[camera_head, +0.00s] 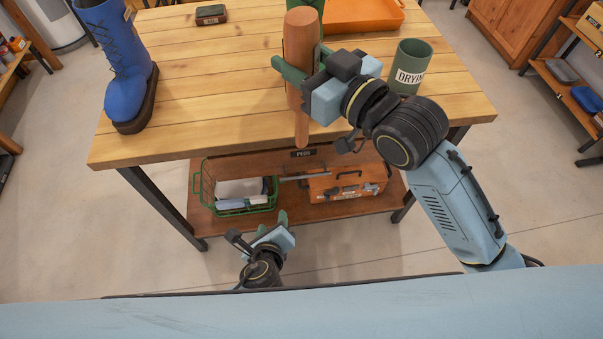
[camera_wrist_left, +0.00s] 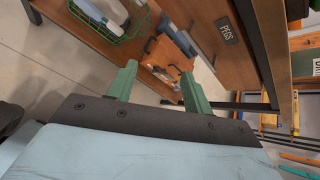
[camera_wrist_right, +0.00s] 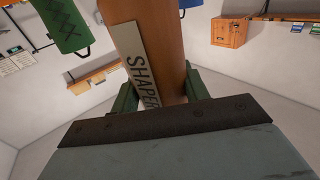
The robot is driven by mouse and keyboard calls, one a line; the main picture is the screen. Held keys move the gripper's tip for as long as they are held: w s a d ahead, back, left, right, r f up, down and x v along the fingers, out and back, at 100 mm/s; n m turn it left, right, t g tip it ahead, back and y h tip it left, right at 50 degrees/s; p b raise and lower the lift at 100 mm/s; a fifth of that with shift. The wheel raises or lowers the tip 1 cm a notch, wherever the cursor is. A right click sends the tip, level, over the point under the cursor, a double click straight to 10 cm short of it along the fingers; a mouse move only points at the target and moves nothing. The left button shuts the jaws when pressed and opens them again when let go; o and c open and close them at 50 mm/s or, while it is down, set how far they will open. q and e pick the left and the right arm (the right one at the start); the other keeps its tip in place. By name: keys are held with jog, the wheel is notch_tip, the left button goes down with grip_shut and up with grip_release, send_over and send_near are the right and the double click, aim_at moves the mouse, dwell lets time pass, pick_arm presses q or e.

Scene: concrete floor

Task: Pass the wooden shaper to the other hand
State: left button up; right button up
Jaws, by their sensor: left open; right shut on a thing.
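The wooden shaper (camera_head: 301,60) is a brown, bat-like wooden piece with a thick upper body and a thin handle pointing down. My right gripper (camera_head: 297,77) is shut on its thick body and holds it upright near the table's front edge. In the right wrist view the shaper (camera_wrist_right: 160,45) stands between the green fingers, with a "SHAPER" label on it. My left gripper (camera_head: 272,222) is low, in front of the table and below the shaper, apart from it. In the left wrist view its green fingers (camera_wrist_left: 158,85) are spread and empty.
The wooden table (camera_head: 200,90) bears a blue boot (camera_head: 115,55) at left, a small dark tin (camera_head: 211,14), an orange tray (camera_head: 362,16) and a green "DRYING" cup (camera_head: 410,66). A lower shelf holds a green wire basket (camera_head: 238,192) and an orange toolbox (camera_head: 345,186).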

pick_arm(q)
jog(key=d+r+m+t+h, duration=0.1)
jog(key=d+r+m+t, duration=0.15)
jog(key=r, duration=0.45)
jog(key=d+r+m+t, duration=0.2)
jog(key=d+r+m, duration=0.1)
jog(key=r, duration=0.5)
jog(key=m+t, duration=0.2)
jog(key=m, duration=0.1)
send_near(305, 128)
jog(key=w, duration=0.7)
jog(key=w+d, duration=0.1)
jog(key=w, duration=0.3)
jog(key=shift+w+f, duration=0.1)
jog(key=shift+f, duration=0.15)
jog(key=shift+c, duration=0.4)
jog(key=shift+d, duration=0.1)
jog(key=c, duration=1)
grip_shut()
pick_arm(e)
jog(key=o, duration=1.2)
